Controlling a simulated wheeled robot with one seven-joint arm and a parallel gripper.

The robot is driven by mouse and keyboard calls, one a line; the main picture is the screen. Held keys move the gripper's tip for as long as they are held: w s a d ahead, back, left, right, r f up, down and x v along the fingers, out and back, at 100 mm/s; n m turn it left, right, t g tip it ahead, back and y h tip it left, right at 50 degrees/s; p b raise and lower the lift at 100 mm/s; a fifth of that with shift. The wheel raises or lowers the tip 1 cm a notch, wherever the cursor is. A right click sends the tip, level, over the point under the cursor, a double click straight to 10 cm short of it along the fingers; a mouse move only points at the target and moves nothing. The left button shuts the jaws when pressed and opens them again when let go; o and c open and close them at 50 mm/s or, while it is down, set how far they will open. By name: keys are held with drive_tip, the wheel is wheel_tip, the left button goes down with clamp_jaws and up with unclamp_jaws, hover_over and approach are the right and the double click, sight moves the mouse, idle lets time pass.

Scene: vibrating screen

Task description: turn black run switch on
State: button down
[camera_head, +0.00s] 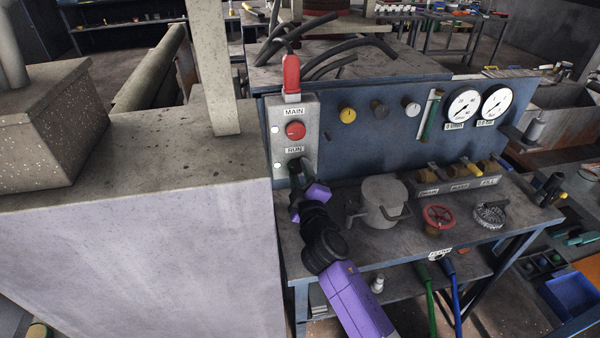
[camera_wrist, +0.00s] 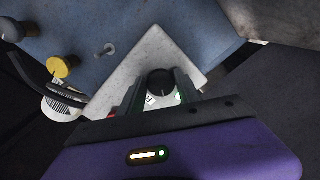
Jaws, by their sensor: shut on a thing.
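The black run switch (camera_wrist: 161,80) is a round knob on the light grey control box (camera_head: 308,133), below the RUN label (camera_head: 295,150). In the head view the knob is mostly hidden behind my gripper (camera_head: 297,168). In the wrist view my gripper's two fingers (camera_wrist: 158,92) stand on either side of the knob and are shut on it. A small pale mark shows on the knob, but I cannot tell its setting. A small white lamp (camera_head: 277,166) sits left of it.
A blue panel (camera_head: 340,135) with a yellow knob (camera_head: 347,114) and gauges (camera_head: 463,105) lies right. A grey lidded pot (camera_head: 383,200) stands close right of my gripper.

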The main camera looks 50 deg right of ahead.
drive_tip(key=shift+f+n, duration=0.1)
drive_tip(key=shift+n, duration=0.2)
drive_tip(key=c, duration=0.8)
unclamp_jaws()
drive_tip(key=shift+c, duration=0.2)
drive_tip(key=b+v, duration=0.1)
drive_tip(key=v, duration=0.7)
drive_tip(key=shift+b, duration=0.4)
